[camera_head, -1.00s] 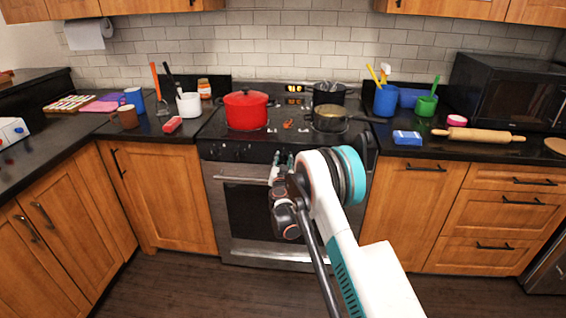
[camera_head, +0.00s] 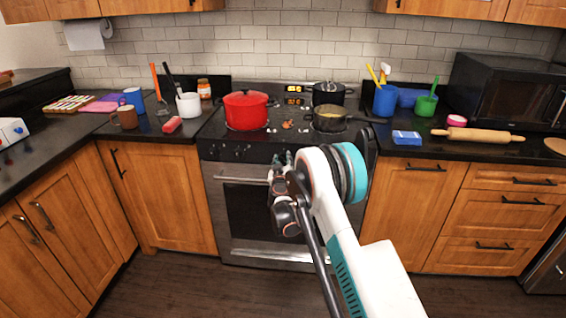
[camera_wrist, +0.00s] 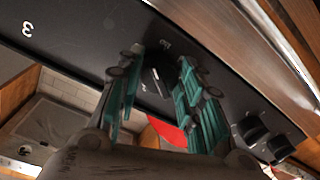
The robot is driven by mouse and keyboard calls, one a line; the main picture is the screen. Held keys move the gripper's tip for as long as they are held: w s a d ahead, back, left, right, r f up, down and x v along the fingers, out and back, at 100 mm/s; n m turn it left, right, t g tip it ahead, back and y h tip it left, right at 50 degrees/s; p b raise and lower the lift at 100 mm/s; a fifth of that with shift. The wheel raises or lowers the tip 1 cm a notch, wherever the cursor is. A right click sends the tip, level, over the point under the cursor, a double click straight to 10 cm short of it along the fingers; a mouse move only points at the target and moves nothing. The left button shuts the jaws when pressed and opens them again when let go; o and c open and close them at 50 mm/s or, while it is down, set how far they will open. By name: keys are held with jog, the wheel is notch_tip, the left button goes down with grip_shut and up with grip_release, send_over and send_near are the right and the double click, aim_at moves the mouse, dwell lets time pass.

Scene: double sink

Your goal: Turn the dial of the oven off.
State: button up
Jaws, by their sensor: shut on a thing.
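The oven (camera_head: 250,215) stands in the middle of the counter, with a black control panel (camera_head: 210,150) along its upper front. In the wrist view the panel (camera_wrist: 75,35) runs diagonally, and a dark dial (camera_wrist: 157,76) shows between the teal fingers of my gripper (camera_wrist: 158,80). The fingers are on either side of this dial and shut on it. In the head view my gripper (camera_head: 281,162) is at the panel, and my arm hides the dial and the panel's right part. Other dials (camera_wrist: 252,128) stand to the right in the wrist view.
A red pot (camera_head: 246,110), a dark pan (camera_head: 330,118) and a black pot (camera_head: 328,93) stand on the stovetop above the panel. The oven handle (camera_head: 238,179) runs below my gripper. Open floor (camera_head: 170,280) lies in front.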

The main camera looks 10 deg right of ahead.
jog(key=n, duration=0.6)
jog(key=shift+r+g, duration=0.1)
jog(key=shift+g, duration=0.2)
jog(key=n+h, duration=0.1)
jog(key=n, duration=0.5)
jog(key=shift+r, duration=0.1)
jog(key=n, duration=0.6)
jog(key=shift+a+h, duration=0.1)
jog(key=shift+h, duration=0.2)
jog(key=n, duration=0.5)
jog(key=shift+a, duration=0.1)
jog(key=shift+n, duration=0.4)
jog(key=o, duration=1.1)
jog(key=shift+c, duration=0.2)
